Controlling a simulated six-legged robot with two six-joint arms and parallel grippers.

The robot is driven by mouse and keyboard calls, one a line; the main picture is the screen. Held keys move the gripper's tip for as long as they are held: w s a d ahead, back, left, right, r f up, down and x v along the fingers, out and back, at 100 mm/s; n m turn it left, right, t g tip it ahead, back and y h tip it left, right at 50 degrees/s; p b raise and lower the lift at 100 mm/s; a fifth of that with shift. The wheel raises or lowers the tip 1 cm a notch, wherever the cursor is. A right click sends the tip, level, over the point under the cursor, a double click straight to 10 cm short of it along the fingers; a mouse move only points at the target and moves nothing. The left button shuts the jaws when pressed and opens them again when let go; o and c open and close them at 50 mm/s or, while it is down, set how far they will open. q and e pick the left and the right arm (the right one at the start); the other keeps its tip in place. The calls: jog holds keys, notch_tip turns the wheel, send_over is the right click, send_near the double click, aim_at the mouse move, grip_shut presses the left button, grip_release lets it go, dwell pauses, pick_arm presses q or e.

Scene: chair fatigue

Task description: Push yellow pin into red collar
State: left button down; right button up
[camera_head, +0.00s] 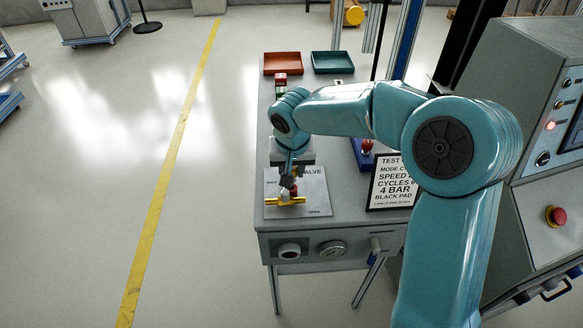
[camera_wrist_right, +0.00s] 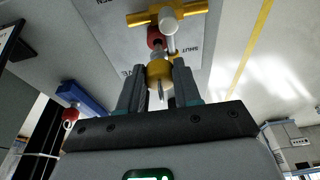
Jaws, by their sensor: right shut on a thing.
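My right gripper (camera_head: 288,182) reaches down over the valve plate (camera_head: 315,190) on the bench. In the right wrist view, its two fingers (camera_wrist_right: 158,85) are shut on the yellow pin (camera_wrist_right: 159,72). A grey part of the pin points toward the red collar (camera_wrist_right: 155,38), which lies just beyond it, near the yellow valve bar (camera_wrist_right: 137,18) with its pale round end. I cannot tell whether the pin's tip is inside the collar. In the head view the yellow bar (camera_head: 272,202) shows below the gripper, and the fingers partly hide the collar and pin. My left gripper is out of view.
A red tray (camera_head: 282,56) and a green tray (camera_head: 333,55) stand at the bench's far end. A sign (camera_head: 392,184) stands right of the plate, near a blue fixture (camera_head: 358,153) with a red knob. A grey control cabinet (camera_head: 530,130) stands at right. The floor left of the bench is clear.

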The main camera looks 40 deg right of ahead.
jog(key=shift+f, duration=0.25)
jog(key=shift+f+b, duration=0.3)
jog(key=shift+b, duration=0.15)
jog(key=shift+f+b, duration=0.55)
jog(key=shift+f, duration=0.1)
jog(key=o, duration=1.1)
jog(key=shift+c, duration=0.2)
jog(key=shift+r, duration=0.1)
jog(key=p+v, duration=0.1)
jog(key=v, duration=1.5)
jog(key=shift+p, duration=0.4)
jog(key=shift+s+a, duration=0.1)
jog(key=shift+s, duration=0.05)
